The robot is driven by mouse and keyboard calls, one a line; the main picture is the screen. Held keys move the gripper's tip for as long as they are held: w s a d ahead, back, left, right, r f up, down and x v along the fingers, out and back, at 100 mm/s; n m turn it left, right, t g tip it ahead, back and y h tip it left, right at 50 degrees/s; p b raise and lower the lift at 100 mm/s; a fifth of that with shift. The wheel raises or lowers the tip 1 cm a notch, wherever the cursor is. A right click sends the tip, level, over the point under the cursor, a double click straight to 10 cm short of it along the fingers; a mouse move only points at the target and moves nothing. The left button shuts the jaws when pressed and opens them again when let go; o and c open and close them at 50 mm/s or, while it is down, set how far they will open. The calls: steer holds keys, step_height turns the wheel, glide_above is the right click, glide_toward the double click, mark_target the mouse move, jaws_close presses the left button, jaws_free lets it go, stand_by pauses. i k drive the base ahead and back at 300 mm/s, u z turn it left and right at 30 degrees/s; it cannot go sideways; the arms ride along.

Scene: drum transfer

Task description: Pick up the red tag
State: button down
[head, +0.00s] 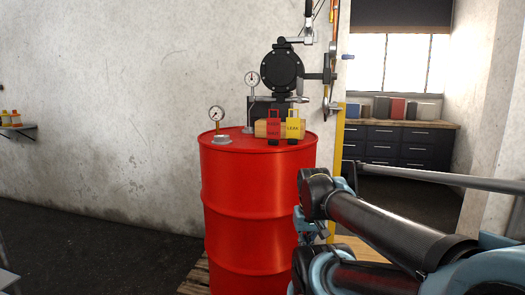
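The red tag (274,125) stands upright on top of the red drum (250,190), towards its right side. It has a dark base and a loop-like top. A yellow tag (293,129) with dark lettering stands close at its right. My arm comes in from the lower right, and its bent joint is beside the drum's right side, below the tags. What seems to be my gripper (308,230) shows in part there, low against the drum's side and apart from the red tag. Its fingers cannot be made out.
Two gauges (216,118) (251,84) rise from the drum top, left of the tags. A black pump (282,70) with pipes is behind them. A yellow post (340,150) stands right of the drum. A grey rail (440,177) crosses at right. The floor left of the drum is clear.

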mark_target(273, 125)
steer(key=u, duration=1.1)
steer(key=k, duration=1.4)
steer(key=z, duration=1.05)
steer(key=i, duration=1)
steer(key=u, duration=0.05)
